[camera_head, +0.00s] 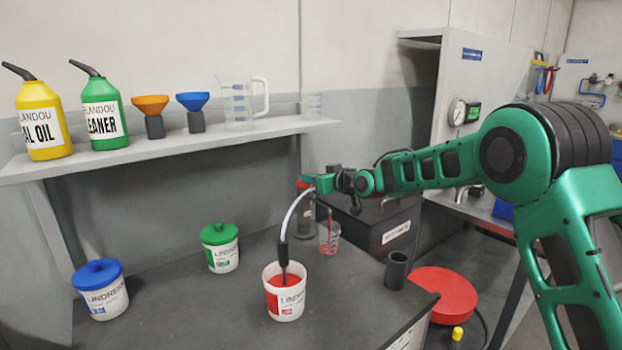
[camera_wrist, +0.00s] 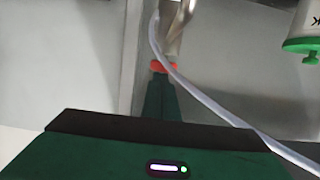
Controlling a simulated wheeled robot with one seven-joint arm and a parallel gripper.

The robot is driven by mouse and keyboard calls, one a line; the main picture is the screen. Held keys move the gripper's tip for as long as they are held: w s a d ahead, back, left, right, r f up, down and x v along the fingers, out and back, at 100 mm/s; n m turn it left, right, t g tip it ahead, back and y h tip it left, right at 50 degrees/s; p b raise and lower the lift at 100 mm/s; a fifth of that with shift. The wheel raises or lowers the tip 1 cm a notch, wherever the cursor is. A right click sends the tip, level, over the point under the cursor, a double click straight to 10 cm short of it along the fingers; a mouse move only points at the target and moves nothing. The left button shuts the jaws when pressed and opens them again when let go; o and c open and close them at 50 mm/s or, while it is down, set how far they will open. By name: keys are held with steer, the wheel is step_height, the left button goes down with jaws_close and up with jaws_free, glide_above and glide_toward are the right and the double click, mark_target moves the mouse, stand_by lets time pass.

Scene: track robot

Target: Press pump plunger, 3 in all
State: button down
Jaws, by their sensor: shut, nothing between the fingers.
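My gripper (camera_head: 311,181) is at the left end of my outstretched arm, above the middle of the bench. In the wrist view its green fingers (camera_wrist: 160,96) are together, with red at the tips and nothing held. A dark upright pump (camera_head: 304,212) with some red stands just below the gripper. Its plunger is mostly hidden by the gripper, so I cannot tell if they touch. A clear hose (camera_head: 291,212) arcs from the pump into an open white tub (camera_head: 289,304) with red contents. The hose (camera_wrist: 205,98) crosses the wrist view beside a metallic part (camera_wrist: 173,30).
A clear cup (camera_head: 329,238) with a red stick stands right of the pump, before a black box (camera_head: 375,228). A black cylinder (camera_head: 396,270) stands near the bench's right edge. Green-lidded (camera_head: 222,255) and blue-lidded (camera_head: 105,300) tubs stand left. A shelf (camera_head: 170,146) holds bottles and funnels.

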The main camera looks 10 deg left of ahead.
steer(key=shift+f, duration=0.4)
steer(key=s+d+r, duration=0.6)
steer(key=d+r, duration=0.1)
steer(key=shift+d, duration=0.2)
steer(key=shift+s, duration=0.1)
stand_by(2.8)
